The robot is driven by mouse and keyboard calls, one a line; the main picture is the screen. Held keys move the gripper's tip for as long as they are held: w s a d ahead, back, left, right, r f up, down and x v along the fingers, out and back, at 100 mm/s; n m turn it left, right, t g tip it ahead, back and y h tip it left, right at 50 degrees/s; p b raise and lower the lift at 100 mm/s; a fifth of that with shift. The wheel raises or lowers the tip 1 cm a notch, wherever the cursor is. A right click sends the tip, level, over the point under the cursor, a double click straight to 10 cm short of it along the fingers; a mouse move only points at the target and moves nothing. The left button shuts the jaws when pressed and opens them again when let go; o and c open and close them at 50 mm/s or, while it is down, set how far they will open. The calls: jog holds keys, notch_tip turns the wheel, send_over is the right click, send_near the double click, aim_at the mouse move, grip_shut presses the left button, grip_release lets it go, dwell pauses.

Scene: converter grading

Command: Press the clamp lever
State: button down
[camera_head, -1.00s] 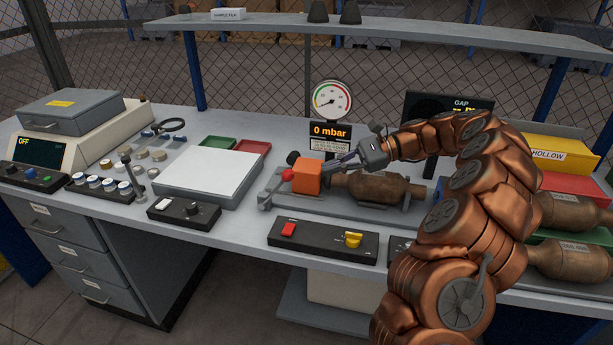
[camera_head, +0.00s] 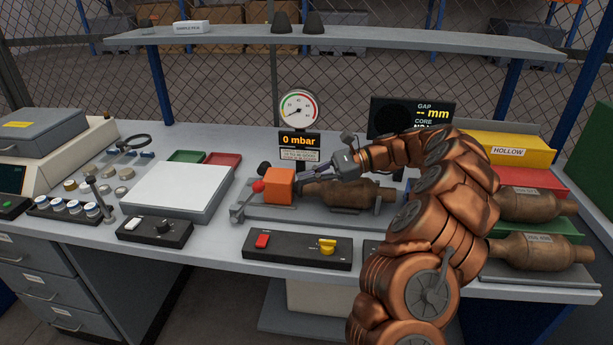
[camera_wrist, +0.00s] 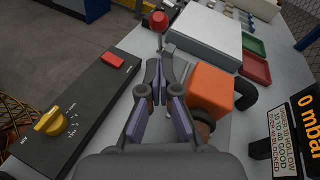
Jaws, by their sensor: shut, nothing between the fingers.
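The clamp lever has a red ball knob (camera_head: 258,186) on a thin metal arm, left of an orange block (camera_head: 280,187) on the fixture. In the wrist view the red knob (camera_wrist: 160,21) is upright at the top, beyond the fingertips and apart from them. The orange block (camera_wrist: 211,90) is just right of the fingers there. My gripper (camera_head: 310,172) is shut and empty, above the fixture near the block's right side. It also shows in the wrist view (camera_wrist: 157,88). A brown converter (camera_head: 353,194) lies in the fixture, beneath and right of my gripper.
A black control box (camera_head: 297,249) with a red switch and yellow knob stands in front of the fixture. A gauge (camera_head: 299,110) and a 0 mbar display (camera_head: 299,141) stand behind. A white plate (camera_head: 178,190) lies left. Brown converters (camera_head: 540,252) lie at right.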

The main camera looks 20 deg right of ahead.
jog(key=p+x, duration=0.1)
jog(key=x, duration=0.7)
jog(key=shift+s+p, duration=0.1)
jog(key=shift+p, duration=0.25)
